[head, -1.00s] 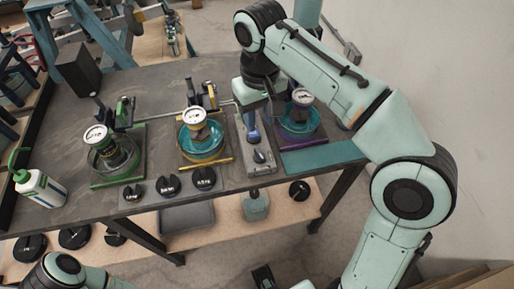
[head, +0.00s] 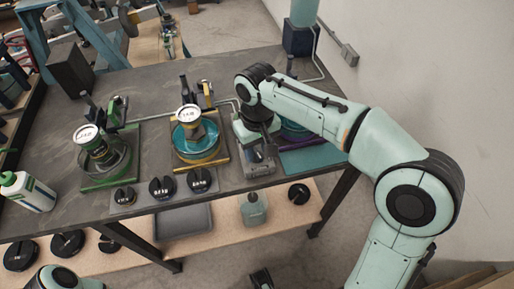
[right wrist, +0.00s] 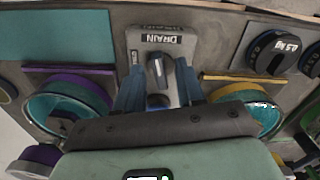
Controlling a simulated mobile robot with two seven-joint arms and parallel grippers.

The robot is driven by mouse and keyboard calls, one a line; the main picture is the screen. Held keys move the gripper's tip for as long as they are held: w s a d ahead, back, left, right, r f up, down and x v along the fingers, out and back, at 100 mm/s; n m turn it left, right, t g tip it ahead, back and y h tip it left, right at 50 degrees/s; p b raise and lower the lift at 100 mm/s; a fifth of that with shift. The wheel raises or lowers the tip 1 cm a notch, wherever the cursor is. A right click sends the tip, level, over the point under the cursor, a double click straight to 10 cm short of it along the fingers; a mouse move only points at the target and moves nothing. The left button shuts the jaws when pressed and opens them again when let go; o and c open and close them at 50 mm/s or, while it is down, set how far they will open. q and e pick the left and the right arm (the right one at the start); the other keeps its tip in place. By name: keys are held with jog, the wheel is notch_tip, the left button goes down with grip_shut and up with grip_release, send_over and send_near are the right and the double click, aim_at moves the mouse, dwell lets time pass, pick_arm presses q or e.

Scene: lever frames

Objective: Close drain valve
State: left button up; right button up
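The drain valve is a grey plate (head: 258,173) near the front edge of the table, and most of it is hidden under my right arm in the head view. In the right wrist view the plate (right wrist: 154,42) carries a "DRAIN" label and a dark handle (right wrist: 157,70). My right gripper (right wrist: 158,72) is over the plate, with its bluish fingers apart on either side of the handle. Contact with the handle cannot be told. In the head view the right gripper (head: 262,150) points down at the plate. My left gripper is out of view.
Dishes with labelled cans stand on yellow (head: 205,166) and green-edged (head: 112,181) mats left of the valve. A purple-edged mat (head: 308,142) is close on the right. Black weights (head: 162,187) line the front edge. A spray bottle (head: 30,191) stands far left.

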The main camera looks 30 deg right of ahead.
grip_shut()
jog(key=shift+n, duration=0.3)
jog(key=shift+r+n+p, duration=0.1)
jog(key=shift+n+p, duration=0.7)
jog(key=shift+n, duration=0.1)
jog(key=n+p, duration=0.2)
jog(key=n, duration=0.2)
jog(key=n+p, duration=0.2)
jog(key=n, duration=0.2)
jog(key=shift+n, duration=0.4)
jog(key=shift+n+p, duration=0.9)
jog(key=shift+n, duration=1.1)
